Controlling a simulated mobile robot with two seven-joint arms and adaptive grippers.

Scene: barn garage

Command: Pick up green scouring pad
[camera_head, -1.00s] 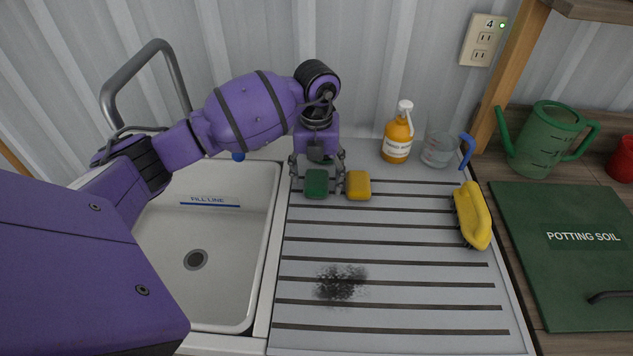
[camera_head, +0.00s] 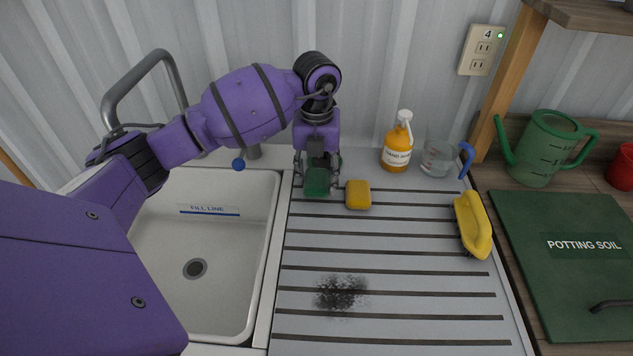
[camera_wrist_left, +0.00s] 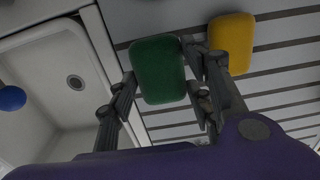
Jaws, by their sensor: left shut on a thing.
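The green scouring pad (camera_head: 317,182) is at the back left of the grooved drainboard, near the sink. My left gripper (camera_head: 317,178) points down over it and is shut on it, with a finger on each side. In the left wrist view the green pad (camera_wrist_left: 159,70) sits between the two fingers (camera_wrist_left: 160,88). I cannot tell whether the pad is clear of the board. A yellow sponge (camera_head: 358,195) lies just to the right, apart from the pad. My right gripper is not in view.
The sink (camera_head: 205,265) with a tall faucet (camera_head: 150,65) is at left. A dark smudge (camera_head: 341,292) marks the front drainboard (camera_head: 420,325), which is otherwise clear.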

